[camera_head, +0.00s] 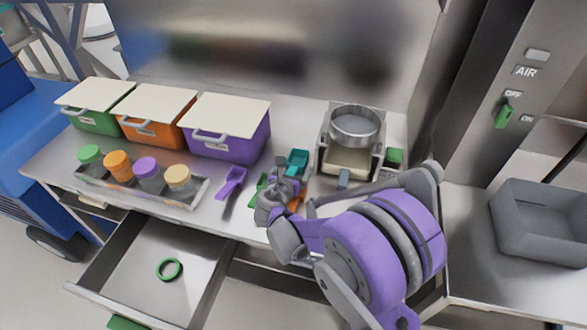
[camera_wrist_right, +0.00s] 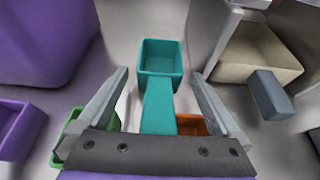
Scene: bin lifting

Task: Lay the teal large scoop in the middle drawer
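My right gripper (camera_head: 283,188) is over the scoops, seen partly behind my own arm. In its wrist view the right gripper (camera_wrist_right: 165,100) has its fingers apart, one on each side of the teal handle, with gaps on both sides. An open drawer (camera_head: 200,285) at lower left holds a green ring (camera_head: 169,269). My left gripper is out of view.
A purple scoop (camera_head: 232,182), a green scoop (camera_wrist_right: 75,128) and an orange scoop (camera_wrist_right: 192,125) lie close by. Lidded green, orange and purple bins (camera_head: 235,140) stand behind. A tray of jars (camera_head: 190,201) is at left. The device (camera_head: 375,160) and a grey bin (camera_head: 545,235) are at right.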

